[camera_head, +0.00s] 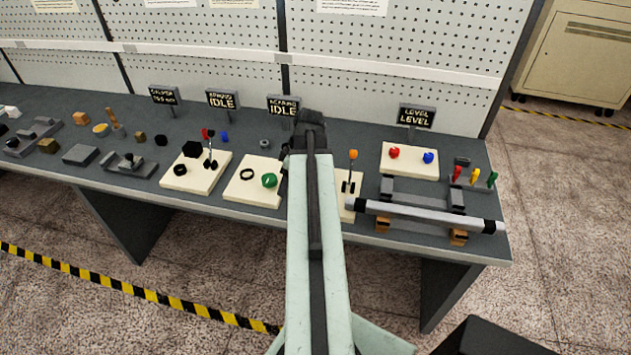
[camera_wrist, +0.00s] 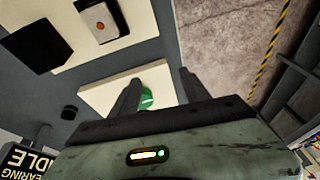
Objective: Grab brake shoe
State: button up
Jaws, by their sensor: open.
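No part is clearly marked as a brake shoe, and I cannot tell which one it is. Candidates by shape are the orange-brown blocks under the grey bar (camera_head: 428,214): a left block (camera_head: 383,220) and a right block (camera_head: 458,238). My gripper (camera_wrist: 158,92) is open and empty, above a cream panel with a green knob (camera_head: 269,180). That knob shows between the fingers in the wrist view (camera_wrist: 148,97). In the head view my arm hides part of this area.
Upright signs, such as the LEVEL sign (camera_head: 416,116), line the back below the pegboard (camera_head: 390,60). Red, yellow and green levers (camera_head: 475,176) stand at the right. Small parts crowd the left.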

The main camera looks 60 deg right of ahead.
jog(key=s+d+r+t+p, duration=0.1)
jog(key=s+d+r, duration=0.2)
jog(key=s+d, duration=0.6)
jog(key=shift+n, duration=0.4)
jog(key=b+x, duration=0.7)
jog(key=x, duration=0.1)
jog(key=shift+s+a+f, duration=0.1)
jog(key=shift+a, duration=0.3)
jog(key=shift+r, duration=0.2)
grip_shut()
